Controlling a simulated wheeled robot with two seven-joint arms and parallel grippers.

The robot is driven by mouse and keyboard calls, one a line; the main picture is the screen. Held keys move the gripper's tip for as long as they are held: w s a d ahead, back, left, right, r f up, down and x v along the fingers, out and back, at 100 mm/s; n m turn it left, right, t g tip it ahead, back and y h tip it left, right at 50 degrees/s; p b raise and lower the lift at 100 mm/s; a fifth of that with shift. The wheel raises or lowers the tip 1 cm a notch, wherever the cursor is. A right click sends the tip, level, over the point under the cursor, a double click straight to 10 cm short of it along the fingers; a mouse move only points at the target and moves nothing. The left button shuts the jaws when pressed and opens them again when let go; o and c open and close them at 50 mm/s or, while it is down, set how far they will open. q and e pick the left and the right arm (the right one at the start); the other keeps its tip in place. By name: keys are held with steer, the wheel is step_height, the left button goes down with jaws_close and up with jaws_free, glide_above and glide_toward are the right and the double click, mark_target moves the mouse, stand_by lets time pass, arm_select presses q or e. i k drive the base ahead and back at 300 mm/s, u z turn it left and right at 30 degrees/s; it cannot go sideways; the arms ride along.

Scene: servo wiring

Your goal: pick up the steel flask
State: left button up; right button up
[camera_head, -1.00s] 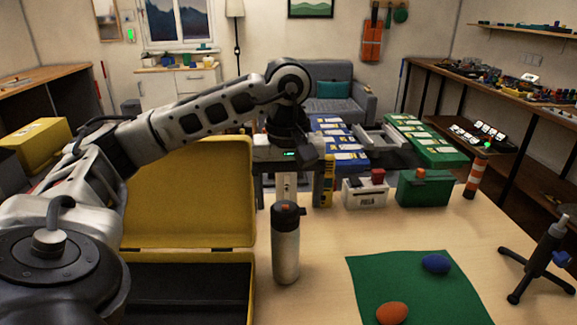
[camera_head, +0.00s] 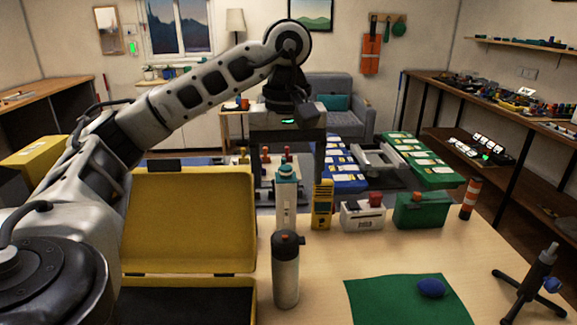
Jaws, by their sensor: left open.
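The steel flask (camera_head: 286,276) stands upright on the light wooden table, just right of the yellow case. It has a grey body and a black lid with a small orange part. My left gripper (camera_head: 287,168) hangs from the arm with its fingers pointing down and spread apart, with nothing held. In the picture it is above and beyond the flask, apart from it. A pale bottle with a blue top (camera_head: 286,196) stands behind the flask, below the gripper. My right gripper is not in view.
The open yellow case (camera_head: 190,220) is left of the flask. A yellow meter (camera_head: 322,205), a white box (camera_head: 362,214) and a green box (camera_head: 421,211) stand behind. A green mat (camera_head: 385,300) with a blue egg-shaped object (camera_head: 431,288) lies right. A small tripod (camera_head: 530,285) is far right.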

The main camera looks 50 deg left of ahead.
mark_target(284, 266)
steer(key=k, duration=1)
